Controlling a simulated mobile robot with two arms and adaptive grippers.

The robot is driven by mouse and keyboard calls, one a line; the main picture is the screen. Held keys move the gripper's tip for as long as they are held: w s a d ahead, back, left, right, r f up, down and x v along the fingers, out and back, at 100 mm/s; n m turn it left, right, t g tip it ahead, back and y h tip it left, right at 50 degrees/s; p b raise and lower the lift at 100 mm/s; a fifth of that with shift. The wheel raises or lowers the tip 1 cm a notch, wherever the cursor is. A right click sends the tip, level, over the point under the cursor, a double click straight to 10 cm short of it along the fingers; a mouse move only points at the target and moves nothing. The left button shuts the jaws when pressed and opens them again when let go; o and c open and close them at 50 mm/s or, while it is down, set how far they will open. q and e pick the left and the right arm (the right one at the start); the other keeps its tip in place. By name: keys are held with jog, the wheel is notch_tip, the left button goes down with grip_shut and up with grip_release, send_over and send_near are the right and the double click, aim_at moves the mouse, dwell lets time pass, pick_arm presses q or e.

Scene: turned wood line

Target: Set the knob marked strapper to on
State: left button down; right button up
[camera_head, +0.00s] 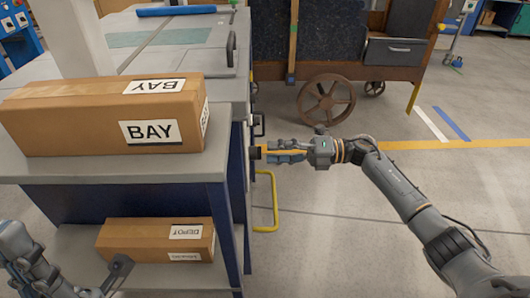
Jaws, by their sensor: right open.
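My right gripper (262,152) reaches in from the right, its fingertips pointing left at the right side of the grey and blue bench (232,110). It is open, with its tips close to the bench side; I cannot tell whether they touch it. A small dark fitting (258,122) sticks out of that side just above the gripper. I cannot tell whether it is the strapper knob, and no strapper marking is legible. My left gripper (115,272) is at the lower left by the lower shelf, its jaw state unclear.
A carton marked BAY (80,128) lies on the bench top, and a carton marked DEPOT (140,238) lies on the lower shelf. A yellow bent rail (274,205) stands beside the bench. A wheeled wooden cart (350,75) stands behind.

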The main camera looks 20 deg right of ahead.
jog(key=v, duration=0.8)
jog(key=shift+d, duration=0.15)
jog(key=shift+s, duration=0.1)
